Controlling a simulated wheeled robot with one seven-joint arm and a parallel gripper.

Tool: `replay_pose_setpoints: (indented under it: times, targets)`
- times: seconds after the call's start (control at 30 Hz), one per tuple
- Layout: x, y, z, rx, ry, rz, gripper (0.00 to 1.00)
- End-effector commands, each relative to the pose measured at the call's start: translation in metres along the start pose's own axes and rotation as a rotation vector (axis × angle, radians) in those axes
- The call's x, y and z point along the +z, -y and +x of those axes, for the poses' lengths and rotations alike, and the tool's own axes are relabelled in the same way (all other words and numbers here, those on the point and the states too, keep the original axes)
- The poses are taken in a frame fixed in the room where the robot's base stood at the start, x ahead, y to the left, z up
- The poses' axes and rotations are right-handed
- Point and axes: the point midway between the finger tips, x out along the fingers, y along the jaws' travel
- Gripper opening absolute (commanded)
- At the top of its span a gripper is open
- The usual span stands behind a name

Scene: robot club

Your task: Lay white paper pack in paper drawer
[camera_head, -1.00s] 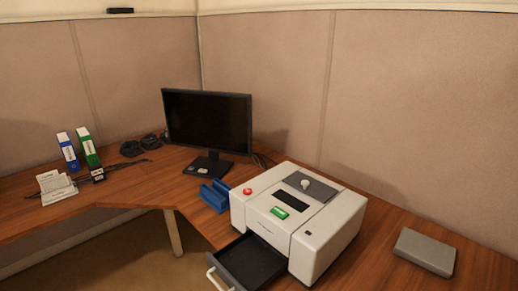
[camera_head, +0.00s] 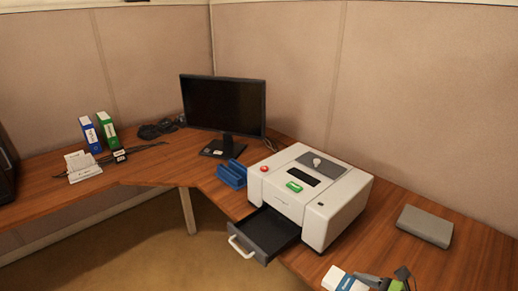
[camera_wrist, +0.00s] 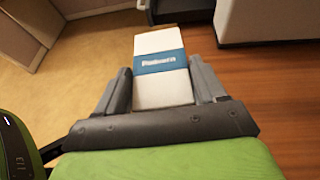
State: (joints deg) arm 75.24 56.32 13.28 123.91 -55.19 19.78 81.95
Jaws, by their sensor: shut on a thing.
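The white paper pack (camera_wrist: 160,95) with a blue band is between the two fingers of my gripper (camera_wrist: 162,82) in the wrist view. My gripper is shut on it. In the head view the pack (camera_head: 341,280) shows at the bottom edge, with my gripper (camera_head: 372,283) partly cut off beside it. The paper drawer (camera_head: 267,235) is pulled out from the front of the white printer (camera_head: 327,207) and looks empty. The pack is to the right of the drawer in the head view, apart from it.
A blue holder (camera_head: 232,175) stands left of the printer. A grey box (camera_head: 425,226) lies to its right. A monitor (camera_head: 223,103) stands behind. Binders and papers are at the far left. The drawer juts past the desk edge over open floor.

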Motion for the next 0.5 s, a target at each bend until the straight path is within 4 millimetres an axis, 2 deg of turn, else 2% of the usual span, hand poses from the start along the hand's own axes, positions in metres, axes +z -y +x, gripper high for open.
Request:
replay_pose_setpoints:
  times: [0.03, 0.17, 0.3, 0.4, 0.5]
  targets:
    - [0.013, -0.004, 0.012, 0.022, 0.002, -0.01, 0.35]
    - [0.039, -0.018, 0.045, 0.074, 0.003, -0.03, 0.35]
    - [0.069, -0.042, 0.082, 0.134, 0.002, -0.056, 0.35]
    - [0.084, -0.058, 0.102, 0.166, 0.0, -0.068, 0.35]
    - [0.089, -0.065, 0.11, 0.178, 0.0, -0.073, 0.35]
